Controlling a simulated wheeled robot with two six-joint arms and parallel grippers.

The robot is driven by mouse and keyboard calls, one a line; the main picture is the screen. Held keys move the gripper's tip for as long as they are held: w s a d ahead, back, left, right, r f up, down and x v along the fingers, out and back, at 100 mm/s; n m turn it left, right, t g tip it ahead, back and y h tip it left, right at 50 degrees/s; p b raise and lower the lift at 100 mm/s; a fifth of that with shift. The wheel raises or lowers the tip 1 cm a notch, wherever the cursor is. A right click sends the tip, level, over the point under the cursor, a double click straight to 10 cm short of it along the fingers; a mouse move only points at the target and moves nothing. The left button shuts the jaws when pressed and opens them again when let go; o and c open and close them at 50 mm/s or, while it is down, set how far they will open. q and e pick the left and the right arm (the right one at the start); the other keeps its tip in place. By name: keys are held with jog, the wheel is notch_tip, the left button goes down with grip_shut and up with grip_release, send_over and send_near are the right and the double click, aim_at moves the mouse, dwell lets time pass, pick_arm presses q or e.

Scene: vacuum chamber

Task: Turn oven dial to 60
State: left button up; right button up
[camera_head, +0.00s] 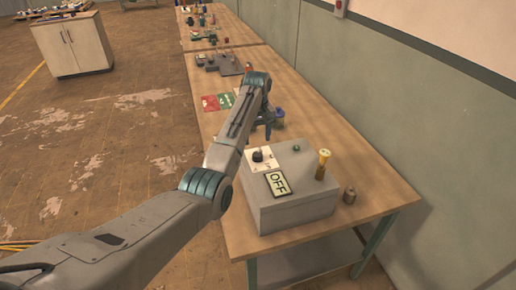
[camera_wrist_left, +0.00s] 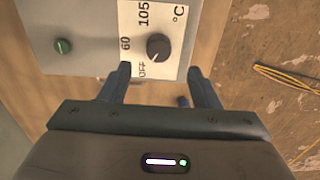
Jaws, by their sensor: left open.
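The oven is a grey box (camera_head: 295,208) on the near end of the wooden table. Its black dial (camera_head: 258,155) sits on a white label plate on the top. In the left wrist view the dial (camera_wrist_left: 159,47) shows beside the marks OFF, 60, 105 and °C; I cannot tell for sure where it points. My left gripper (camera_wrist_left: 159,71) is open and empty, its two dark blue fingers apart. The dial appears just beyond the gap between the fingertips, without visible contact. In the head view the left gripper (camera_head: 268,121) is partly hidden behind its arm, by the oven's far side.
A small brown bottle (camera_head: 349,195) stands to the right. Red and green cards (camera_head: 218,102) and several items lie farther along the table.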

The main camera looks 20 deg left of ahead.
aim_at(257, 154)
pick_arm(q)
notch_tip(257, 154, down, 5)
jog(key=shift+p, duration=0.8)
jog(key=f, duration=0.2)
jog(key=shift+w+f, duration=0.2)
jog(key=shift+f, duration=0.1)
jog(key=shift+s, duration=0.1)
jog(key=shift+c, duration=0.9)
jog(key=c, duration=0.8)
pick_arm(e)
jog(key=shift+s+a+r, duration=0.1)
jog(key=shift+s+r, duration=0.1)
jog(key=shift+r, duration=0.45)
jog(key=shift+s+r, duration=0.15)
jog(key=shift+r, duration=0.45)
